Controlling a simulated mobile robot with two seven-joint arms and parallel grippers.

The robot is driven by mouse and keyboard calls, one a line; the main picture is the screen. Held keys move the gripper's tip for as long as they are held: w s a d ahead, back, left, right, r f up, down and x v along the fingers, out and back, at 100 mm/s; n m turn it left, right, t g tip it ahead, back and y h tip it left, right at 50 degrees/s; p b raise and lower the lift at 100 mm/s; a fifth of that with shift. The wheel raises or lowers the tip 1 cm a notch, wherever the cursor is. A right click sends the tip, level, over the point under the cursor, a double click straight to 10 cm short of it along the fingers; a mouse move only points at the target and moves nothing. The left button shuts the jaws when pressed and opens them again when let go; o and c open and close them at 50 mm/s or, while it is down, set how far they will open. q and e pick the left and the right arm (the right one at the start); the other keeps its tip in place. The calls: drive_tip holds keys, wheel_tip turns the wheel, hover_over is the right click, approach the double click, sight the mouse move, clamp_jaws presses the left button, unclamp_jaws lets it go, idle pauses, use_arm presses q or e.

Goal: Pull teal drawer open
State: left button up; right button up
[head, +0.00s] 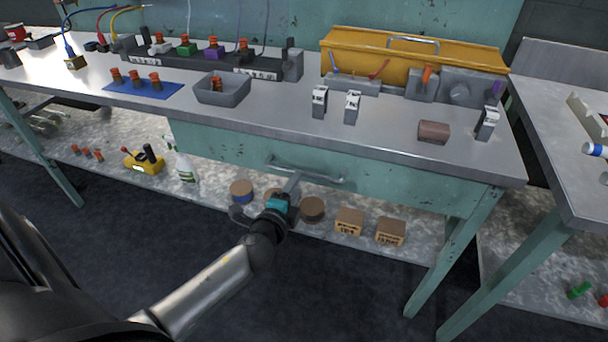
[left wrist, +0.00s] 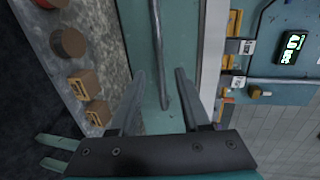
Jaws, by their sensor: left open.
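The teal drawer (head: 400,186) is set under the front edge of the metal-topped workbench, and its face looks flush with the bench front. Its grey bar handle (head: 320,177) runs along the face. My left gripper (head: 292,181) is open in front of the left part of the handle. In the left wrist view the handle (left wrist: 157,45) runs down between the two spread fingers of my left gripper (left wrist: 161,98), with a gap on each side. The drawer face (left wrist: 178,60) shows behind it. My right gripper is not in view.
The lower shelf holds a spray bottle (head: 185,167), round spools (head: 312,209) and small boxes (head: 390,232). The floor in front is clear.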

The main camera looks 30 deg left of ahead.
sight(304, 173)
use_arm(q)
drive_tip(key=shift+b+x, duration=0.75)
drive_tip(key=shift+x, duration=2.65)
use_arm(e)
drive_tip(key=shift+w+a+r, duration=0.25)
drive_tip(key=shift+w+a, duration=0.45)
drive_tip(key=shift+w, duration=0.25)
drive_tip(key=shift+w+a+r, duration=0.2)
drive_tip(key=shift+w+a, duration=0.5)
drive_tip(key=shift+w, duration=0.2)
use_arm(q)
clamp_jaws()
